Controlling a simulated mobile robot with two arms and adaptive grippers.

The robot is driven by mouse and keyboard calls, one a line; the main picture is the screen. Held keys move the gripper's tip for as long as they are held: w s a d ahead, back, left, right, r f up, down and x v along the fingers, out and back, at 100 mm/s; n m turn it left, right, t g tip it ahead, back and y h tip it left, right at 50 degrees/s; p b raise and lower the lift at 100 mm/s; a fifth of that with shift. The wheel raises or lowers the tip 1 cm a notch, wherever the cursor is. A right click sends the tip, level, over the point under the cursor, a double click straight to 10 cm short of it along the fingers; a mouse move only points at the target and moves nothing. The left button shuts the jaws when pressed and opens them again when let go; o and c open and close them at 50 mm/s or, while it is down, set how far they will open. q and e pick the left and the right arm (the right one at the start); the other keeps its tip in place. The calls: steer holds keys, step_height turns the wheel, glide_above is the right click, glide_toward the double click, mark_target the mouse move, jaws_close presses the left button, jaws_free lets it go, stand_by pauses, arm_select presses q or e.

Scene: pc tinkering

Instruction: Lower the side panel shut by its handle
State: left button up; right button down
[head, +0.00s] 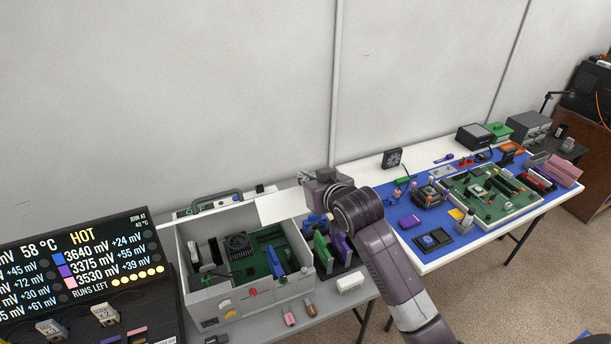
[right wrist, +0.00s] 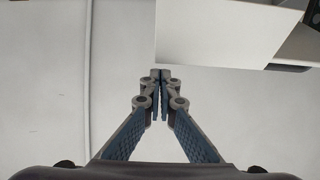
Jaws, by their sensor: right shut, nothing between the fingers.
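The computer case (head: 190,262) stands open at the top on the grey table, with its green board and fan in view. A pale flat panel (head: 283,207) sticks up at the back right of the case, beside my right gripper; I take it for the side panel. A dark handle (head: 212,198) shows behind the case's back left edge; I cannot tell whether it belongs to that panel. My right gripper (head: 304,177) is above the case's back right corner, shut and empty. In the right wrist view its closed fingertips (right wrist: 161,74) are near a pale panel edge (right wrist: 205,40). My left gripper is out of view.
A lit readout screen (head: 85,250) stands left of the case. Upright cards (head: 335,250) stand just right of it. Small coloured sticks (head: 289,318) lie in front. The blue mat (head: 395,190) on the right table holds several parts. A plain wall is behind.

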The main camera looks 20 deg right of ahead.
steer(key=shift+s+f, duration=0.2)
steer(key=shift+s, duration=0.15)
steer(key=shift+w+f, duration=0.1)
steer(key=shift+w, duration=0.05)
steer(key=shift+f, duration=0.1)
steer(key=s+f+t+b, duration=0.3)
steer(key=s+f+b, duration=0.2)
steer(key=f+b, duration=0.5)
steer(key=s+f+t+b, duration=0.3)
steer(key=s+f+b, duration=0.2)
steer(key=f+b, duration=0.5)
steer(key=shift+d+f+b, duration=0.15)
steer(key=shift+f+b, duration=0.15)
steer(key=shift+b, duration=2.35)
steer(key=shift+r, duration=0.1)
